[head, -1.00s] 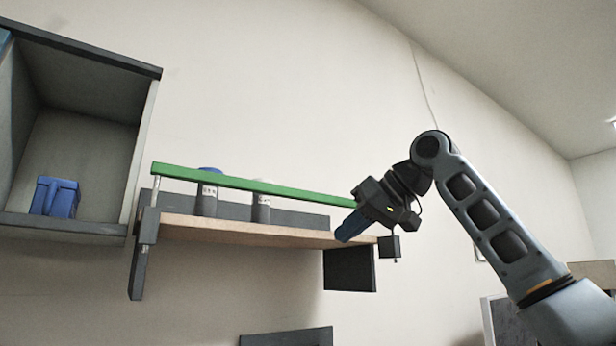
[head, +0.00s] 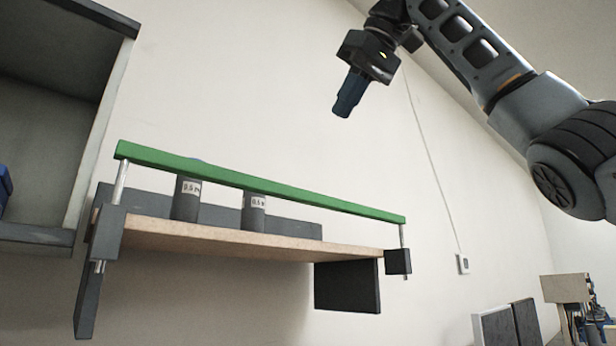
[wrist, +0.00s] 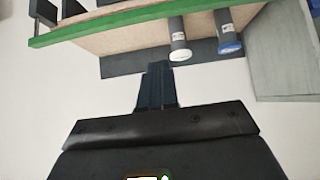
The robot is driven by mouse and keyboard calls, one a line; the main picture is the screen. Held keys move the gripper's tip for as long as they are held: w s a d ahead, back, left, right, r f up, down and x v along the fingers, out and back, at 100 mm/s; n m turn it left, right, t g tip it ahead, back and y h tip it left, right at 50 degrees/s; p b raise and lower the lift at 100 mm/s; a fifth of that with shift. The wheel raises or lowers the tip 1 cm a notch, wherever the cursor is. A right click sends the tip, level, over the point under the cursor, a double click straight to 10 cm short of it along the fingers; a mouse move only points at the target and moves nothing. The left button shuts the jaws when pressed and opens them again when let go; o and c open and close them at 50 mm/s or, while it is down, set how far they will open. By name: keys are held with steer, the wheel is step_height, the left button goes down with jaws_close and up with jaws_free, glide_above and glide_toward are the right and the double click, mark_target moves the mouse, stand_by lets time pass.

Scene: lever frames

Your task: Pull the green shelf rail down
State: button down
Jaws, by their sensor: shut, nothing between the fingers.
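The green rail (head: 250,181) runs along the front of a wooden shelf (head: 245,243), held above the board on a thin metal rod at each end. It slopes down to the right in the head view. My gripper (head: 342,112) is shut and empty, above the rail's right half and apart from it, against the wall. In the wrist view the green rail (wrist: 110,22) crosses the top, and my shut gripper (wrist: 157,72) points toward the shelf area without touching the rail.
Two grey labelled containers stand on the shelf behind the rail, a left one (head: 187,198) and a right one (head: 254,212). An open grey cabinet (head: 98,130) hangs at the left. The wall around my gripper is clear.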

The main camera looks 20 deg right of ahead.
glide_above(309, 198)
steer(key=s+d, duration=0.1)
steer(key=d, duration=0.1)
step_height(309, 198, down, 7)
steer(key=shift+a+f, duration=0.15)
steer(key=shift+f, duration=0.9)
steer(key=shift+a+f, duration=0.1)
steer(key=shift+f, duration=0.95)
step_height(309, 198, down, 8)
steer(key=b, duration=0.5)
steer(key=shift+f, duration=0.1)
